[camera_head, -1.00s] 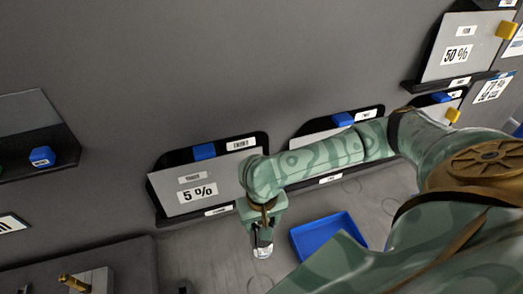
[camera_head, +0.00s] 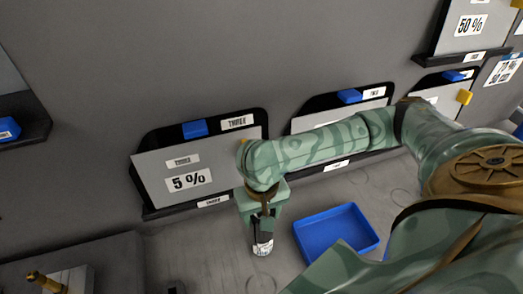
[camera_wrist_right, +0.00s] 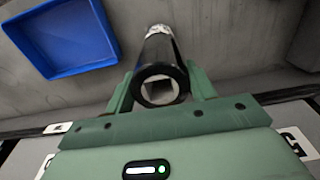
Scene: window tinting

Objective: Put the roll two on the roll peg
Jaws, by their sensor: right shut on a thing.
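A dark roll (camera_head: 263,241) with a pale label band hangs below my right gripper (camera_head: 263,220), close to the bench. In the right wrist view, the roll (camera_wrist_right: 168,52) sits between the fingers of my right gripper (camera_wrist_right: 160,88), its open hollow end facing the camera. That gripper is shut on it. I cannot read which number the roll has. A brass peg (camera_head: 45,283) on a light block stands at the lower left of the head view, well apart from the roll; it looks like the roll peg. My left gripper is not in view.
A blue tray (camera_head: 338,235) lies right of the roll and also shows in the right wrist view (camera_wrist_right: 62,38). A grey panel marked 5 % (camera_head: 200,172) stands behind the gripper. Other labelled panels line the wall.

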